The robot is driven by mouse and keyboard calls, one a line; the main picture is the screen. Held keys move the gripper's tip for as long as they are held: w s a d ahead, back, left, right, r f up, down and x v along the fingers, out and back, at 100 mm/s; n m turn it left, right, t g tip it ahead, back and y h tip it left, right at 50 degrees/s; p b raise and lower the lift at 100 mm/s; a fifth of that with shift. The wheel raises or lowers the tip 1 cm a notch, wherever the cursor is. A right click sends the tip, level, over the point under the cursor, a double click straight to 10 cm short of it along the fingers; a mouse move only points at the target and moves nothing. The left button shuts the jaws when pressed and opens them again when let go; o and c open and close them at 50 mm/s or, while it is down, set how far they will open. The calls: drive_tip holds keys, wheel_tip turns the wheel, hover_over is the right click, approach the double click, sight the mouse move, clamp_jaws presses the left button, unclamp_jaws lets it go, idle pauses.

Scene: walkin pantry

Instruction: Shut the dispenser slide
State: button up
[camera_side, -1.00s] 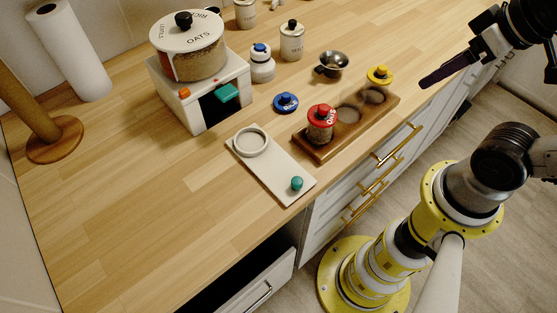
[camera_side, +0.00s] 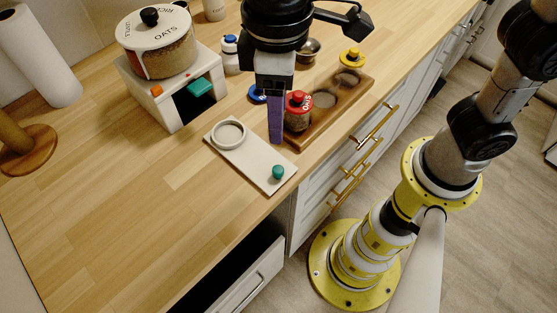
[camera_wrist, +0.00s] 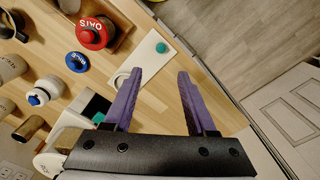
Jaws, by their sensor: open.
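The dispenser (camera_side: 162,97) is a white box at the back left of the counter, with a clear OATS canister (camera_side: 168,62) on top. A teal tab (camera_side: 200,87) sticks out of its dark front opening. The tab also shows in the wrist view (camera_wrist: 98,117), partly cut off by my gripper. In front lies a pale board (camera_side: 247,160) with a round ring (camera_side: 229,134) and a teal knob (camera_side: 278,172). My gripper (camera_side: 275,141) points down, with its purple fingers near the board and the red-lidded jar. The wrist view shows the fingers (camera_wrist: 159,73) apart and empty.
A wooden rack (camera_side: 325,113) right of the board holds a red-lidded jar (camera_side: 298,112) and a yellow-lidded one (camera_side: 351,60). A blue lid (camera_side: 257,94) and white bottle (camera_side: 231,56) stand behind my gripper. The front-left counter is clear. A drawer (camera_side: 245,278) below is open.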

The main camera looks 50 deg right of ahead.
sight(278, 169)
wheel_tip(278, 169, down, 14)
drive_tip(key=shift+s+r, duration=0.1)
idle(0.5)
clamp_jaws()
drive_tip(key=shift+r, duration=0.1)
idle(1.2)
